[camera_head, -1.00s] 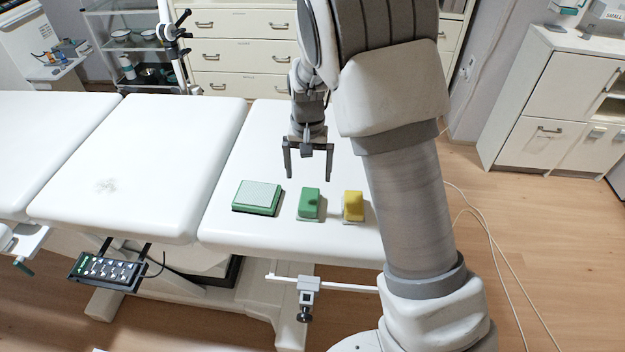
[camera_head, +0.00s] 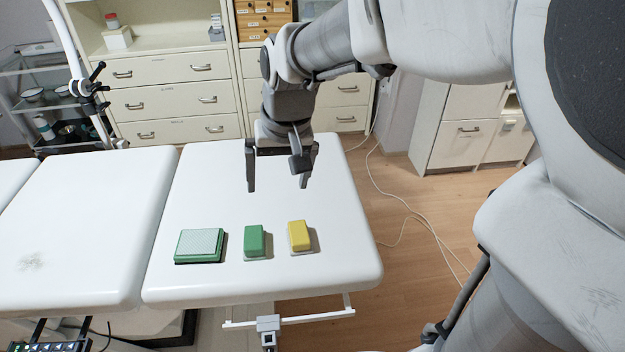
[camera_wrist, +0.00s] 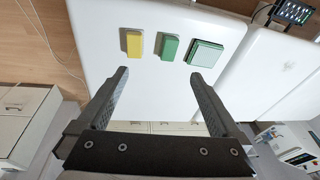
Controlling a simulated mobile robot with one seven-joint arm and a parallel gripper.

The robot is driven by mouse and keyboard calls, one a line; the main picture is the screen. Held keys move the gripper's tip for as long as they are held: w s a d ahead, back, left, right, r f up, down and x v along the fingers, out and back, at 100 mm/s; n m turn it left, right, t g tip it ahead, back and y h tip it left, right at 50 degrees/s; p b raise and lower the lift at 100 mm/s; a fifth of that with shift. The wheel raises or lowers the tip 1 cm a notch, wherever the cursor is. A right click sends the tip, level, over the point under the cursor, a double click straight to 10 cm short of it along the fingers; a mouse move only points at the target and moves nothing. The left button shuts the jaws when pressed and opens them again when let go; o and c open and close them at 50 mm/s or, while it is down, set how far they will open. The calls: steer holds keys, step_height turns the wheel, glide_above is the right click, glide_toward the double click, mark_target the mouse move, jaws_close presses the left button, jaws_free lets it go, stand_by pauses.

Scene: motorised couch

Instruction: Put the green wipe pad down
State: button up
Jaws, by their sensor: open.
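The green wipe pad (camera_head: 254,239) stands on a pale base on the white couch section, between a green tray-like pad with a pale top (camera_head: 199,245) and a yellow pad (camera_head: 299,235). My gripper (camera_head: 278,186) is open and empty, above the couch and behind the row of pads. In the wrist view the green wipe pad (camera_wrist: 170,47) lies beyond the open fingers (camera_wrist: 158,84), with the yellow pad (camera_wrist: 134,43) to its left and the pale-topped one (camera_wrist: 205,53) to its right. Nothing touches the fingers.
The couch's end section (camera_head: 330,255) has free white surface around the pads. A gap separates it from the middle section (camera_head: 85,225). Drawer cabinets (camera_head: 170,100) stand behind. A clamp and rail (camera_head: 268,325) sit below the front edge. Cables (camera_head: 400,205) lie on the floor at right.

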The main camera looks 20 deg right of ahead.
steer(key=s+d+r+t, duration=0.1)
steer(key=s+d+r, duration=0.1)
steer(key=s, duration=0.5)
steer(key=s+d+r+n+t+h, duration=0.1)
steer(key=s+d+r+t, duration=0.1)
steer(key=s, duration=0.5)
steer(key=shift+s+d, duration=0.2)
steer(key=shift+s, duration=0.2)
steer(key=shift+r, duration=0.1)
